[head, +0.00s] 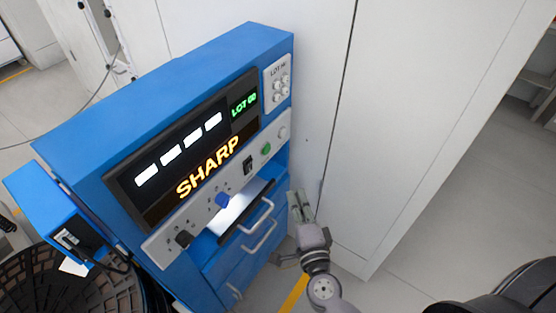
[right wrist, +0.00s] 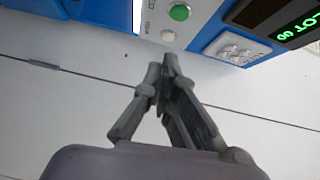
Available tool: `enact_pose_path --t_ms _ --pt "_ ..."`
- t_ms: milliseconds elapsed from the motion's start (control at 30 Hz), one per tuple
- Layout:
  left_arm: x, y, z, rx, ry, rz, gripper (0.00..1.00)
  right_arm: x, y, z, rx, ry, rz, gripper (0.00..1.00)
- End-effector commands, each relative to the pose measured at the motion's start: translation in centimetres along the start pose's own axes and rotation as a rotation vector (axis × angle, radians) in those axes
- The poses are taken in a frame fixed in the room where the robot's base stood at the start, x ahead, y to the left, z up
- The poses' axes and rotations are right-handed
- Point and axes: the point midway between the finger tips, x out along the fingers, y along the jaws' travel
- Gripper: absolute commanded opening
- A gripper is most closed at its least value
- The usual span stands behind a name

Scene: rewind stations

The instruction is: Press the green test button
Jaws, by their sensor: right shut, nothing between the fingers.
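The green test button (head: 266,149) sits on the light control strip of the blue station, right of a black switch. It also shows near the top of the right wrist view (right wrist: 180,12), with a white button (right wrist: 168,36) beside it. My right gripper (head: 300,194) is shut and empty, in front of the right end of the station and apart from the button. In the right wrist view its fingertips (right wrist: 167,62) meet just below the white button in the picture. My left gripper is not in view.
The blue station (head: 85,128) has a display reading SHARP (head: 207,166), a blue knob (head: 222,200), a black knob (head: 184,239) and drawer handles (head: 260,236). A white cabinet wall (head: 420,100) stands right of it. A black reel (head: 60,285) is at lower left.

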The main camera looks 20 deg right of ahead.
Motion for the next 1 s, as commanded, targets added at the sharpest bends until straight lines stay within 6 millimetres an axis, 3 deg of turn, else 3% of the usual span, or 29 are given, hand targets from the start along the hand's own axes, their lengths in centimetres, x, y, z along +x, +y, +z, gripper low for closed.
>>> enact_pose_path --t_ms 133,533,667,1000 --pt "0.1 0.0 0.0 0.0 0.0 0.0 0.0 0.0 -1.3 -0.5 0.051 0.021 -0.018 0.0" --pt "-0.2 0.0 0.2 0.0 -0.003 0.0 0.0 0.8 -1.5 -0.5 0.048 0.019 -0.019 0.0" --pt "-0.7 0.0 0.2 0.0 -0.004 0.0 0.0 2.7 -1.7 -0.6 0.047 0.02 -0.022 0.0" --pt "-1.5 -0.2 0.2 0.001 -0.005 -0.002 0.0 9.9 -1.7 -0.7 0.047 0.019 -0.021 0.0"
